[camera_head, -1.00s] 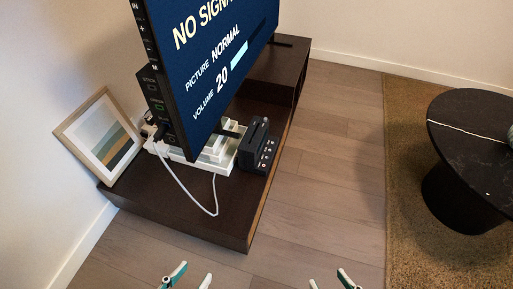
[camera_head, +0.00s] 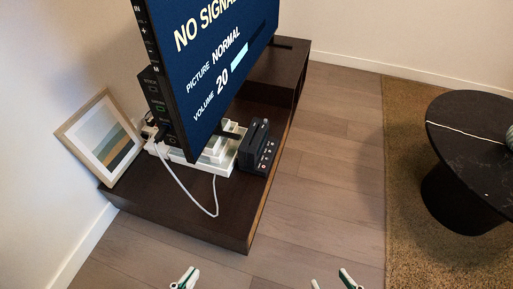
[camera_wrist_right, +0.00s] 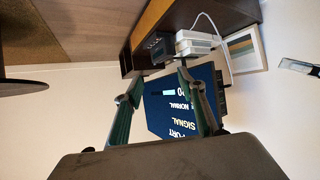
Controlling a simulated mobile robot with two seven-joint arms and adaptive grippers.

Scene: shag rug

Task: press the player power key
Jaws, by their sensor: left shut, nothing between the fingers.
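The player (camera_head: 257,147) looks to be the small dark box at the front right of the white stack under the TV. Small marks or buttons show on its face, but the power key is too small to tell apart. In the right wrist view the box (camera_wrist_right: 158,47) is small and far off. My left gripper (camera_head: 186,279) is shut and empty at the bottom edge of the head view, well in front of the stand. My right gripper (camera_head: 333,281) is open and empty, further right. Its spread fingers (camera_wrist_right: 160,84) fill the middle of the wrist view.
The TV (camera_head: 215,65) shows "NO SIGNAL", picture normal and volume 20. It stands on a dark low stand (camera_head: 190,212). A white cable (camera_head: 185,187) loops over the stand. A framed picture (camera_head: 103,140) leans at left. A round black table (camera_head: 470,140) is at right. Floor between is clear.

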